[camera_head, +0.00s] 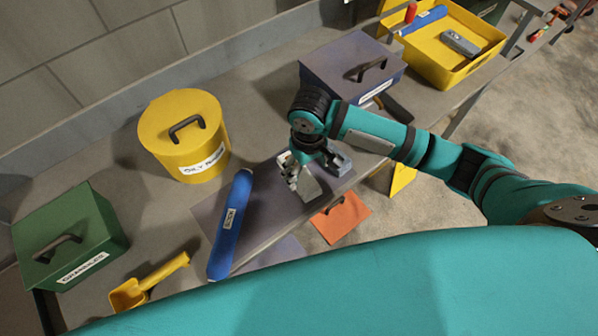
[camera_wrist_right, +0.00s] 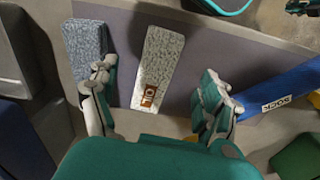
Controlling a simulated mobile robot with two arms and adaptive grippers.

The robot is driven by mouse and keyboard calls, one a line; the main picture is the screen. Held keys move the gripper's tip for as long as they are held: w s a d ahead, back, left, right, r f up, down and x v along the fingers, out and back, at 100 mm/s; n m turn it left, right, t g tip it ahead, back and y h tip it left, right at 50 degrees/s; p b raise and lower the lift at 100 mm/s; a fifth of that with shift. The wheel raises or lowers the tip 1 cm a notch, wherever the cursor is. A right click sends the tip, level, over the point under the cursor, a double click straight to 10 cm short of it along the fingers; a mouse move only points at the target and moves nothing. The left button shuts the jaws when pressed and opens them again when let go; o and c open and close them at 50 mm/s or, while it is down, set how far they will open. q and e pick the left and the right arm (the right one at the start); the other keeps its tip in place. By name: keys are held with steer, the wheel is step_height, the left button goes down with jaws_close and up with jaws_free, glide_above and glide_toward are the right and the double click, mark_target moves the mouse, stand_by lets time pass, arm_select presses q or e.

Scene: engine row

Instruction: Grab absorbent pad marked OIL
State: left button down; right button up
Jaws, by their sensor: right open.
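A light grey absorbent pad (camera_wrist_right: 165,58) with an orange-brown label lies on the mat; the label seems to read OIL, turned round. It also shows in the camera_head view (camera_head: 309,190), partly covered by the gripper. A blue-grey pad (camera_wrist_right: 85,50) lies to its left in the wrist view, with no label visible. My right gripper (camera_wrist_right: 157,88) is open above the mat, with the light grey pad in the gap between its fingers. In the camera_head view the right gripper (camera_head: 312,166) points down. My left gripper is not in view.
A blue sock roll (camera_head: 232,220) lies left of the pads. A yellow lidded bin (camera_head: 160,127), a green case (camera_head: 85,225), a yellow scoop (camera_head: 150,283), a grey case (camera_head: 330,62) and a yellow tray (camera_head: 480,80) stand around. An orange tag (camera_head: 340,218) hangs by the bench edge.

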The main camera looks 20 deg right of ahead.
mark_target(305, 181)
steer(key=f, duration=0.2)
steer(key=f+p, duration=0.1)
steer(key=f, duration=0.4)
steer(key=shift+w+f, duration=0.2)
steer(key=shift+w, duration=0.1)
steer(key=shift+c, duration=0.2)
steer(key=c, duration=1.1)
